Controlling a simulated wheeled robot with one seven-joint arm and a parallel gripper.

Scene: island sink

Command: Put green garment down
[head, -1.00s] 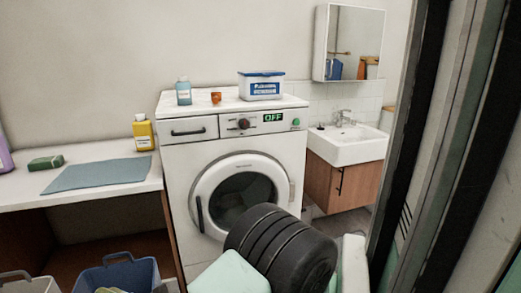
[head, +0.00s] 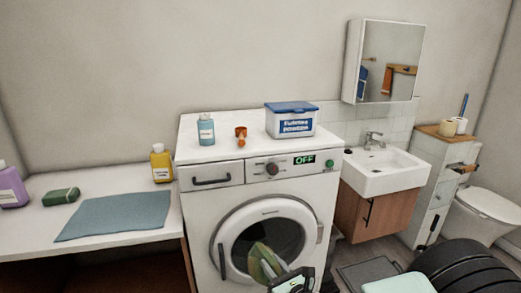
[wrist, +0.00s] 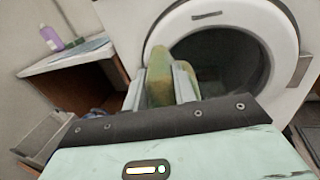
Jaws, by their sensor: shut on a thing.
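The green garment (head: 263,262), a yellowish-green folded piece, is held up in front of the washing machine's round door. It also shows in the wrist view (wrist: 160,78), standing upright between the fingers. My gripper (head: 283,276) is shut on it; its two pale fingers (wrist: 168,82) press on both sides. The white washing machine (head: 195,240) stands behind, its dark round window (wrist: 222,65) partly hidden by garment and fingers. Whether garment and machine touch is not clear.
A white counter (head: 30,235) with a blue-grey cloth (head: 115,215), green soap (head: 61,196) and bottles stands left. A blue-lidded box (head: 290,120) and blue bottle (head: 206,130) sit on the machine. A sink (head: 385,172) is at right. A grey basket (wrist: 50,130) is low left.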

